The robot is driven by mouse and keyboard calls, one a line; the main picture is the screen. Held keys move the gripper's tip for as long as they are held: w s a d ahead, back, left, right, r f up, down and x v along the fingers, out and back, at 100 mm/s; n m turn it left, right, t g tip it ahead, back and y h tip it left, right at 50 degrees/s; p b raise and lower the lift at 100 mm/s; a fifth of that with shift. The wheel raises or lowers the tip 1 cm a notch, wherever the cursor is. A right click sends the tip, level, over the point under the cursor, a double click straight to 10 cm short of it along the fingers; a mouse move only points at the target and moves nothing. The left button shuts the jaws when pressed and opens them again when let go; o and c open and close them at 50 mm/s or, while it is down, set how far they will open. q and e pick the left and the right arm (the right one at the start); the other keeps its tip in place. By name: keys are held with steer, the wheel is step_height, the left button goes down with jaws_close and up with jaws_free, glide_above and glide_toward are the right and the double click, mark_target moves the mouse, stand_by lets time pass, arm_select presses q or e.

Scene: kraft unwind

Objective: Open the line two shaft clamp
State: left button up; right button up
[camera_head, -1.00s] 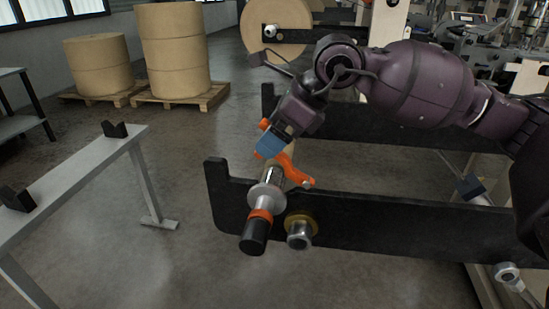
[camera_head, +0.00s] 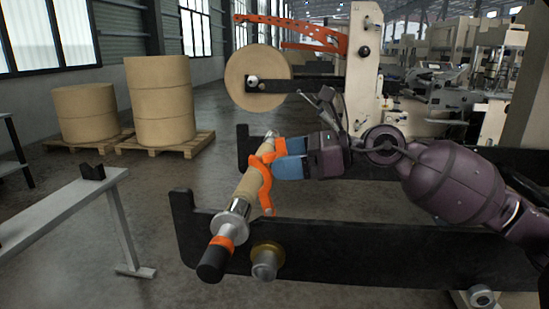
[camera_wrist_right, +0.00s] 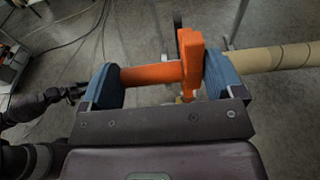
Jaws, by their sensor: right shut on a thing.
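The orange shaft clamp (camera_head: 265,195) is at the shaft (camera_head: 250,184) on the near unwind stand; its orange parts curve beside the brown shaft core. My right gripper (camera_head: 284,160), with blue fingers, comes from the right and is shut on the orange clamp handle. In the right wrist view the handle (camera_wrist_right: 152,75) lies between the blue fingers, and an upright orange part (camera_wrist_right: 190,60) stands beside the right finger. The gripper hides part of the clamp, so I cannot tell if its jaw is open. My left gripper is not in view.
The black stand rail (camera_head: 350,250) runs across the front, with a brass-collared stub (camera_head: 265,258) beside the shaft's black end (camera_head: 213,262). A grey bench (camera_head: 60,212) stands left. Behind are paper rolls (camera_head: 160,100) on pallets and another roll (camera_head: 255,75) with an orange arm (camera_head: 310,30).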

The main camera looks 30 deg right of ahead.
steer(key=shift+s+d+f+t+y+b, duration=0.3)
steer(key=shift+s+d+f+t+y, duration=0.15)
steer(key=shift+d+y, duration=0.2)
steer(key=shift+s+d+f+t+y+b, duration=0.25)
steer(key=shift+s+d+t+y+b, duration=0.1)
steer(key=shift+d+y, duration=0.1)
steer(key=shift+s+d+f+t+y+b, duration=0.2)
steer(key=shift+s+d+y+b, duration=0.1)
steer(key=shift+d, duration=0.15)
steer(key=shift+s+d+f+y, duration=0.1)
steer(key=shift+s+d+y, duration=0.2)
steer(key=o, duration=1.1)
steer(key=shift+c, duration=0.2)
steer(key=v, duration=1)
steer(key=shift+s+d+f, duration=0.2)
steer(key=shift+s, duration=0.1)
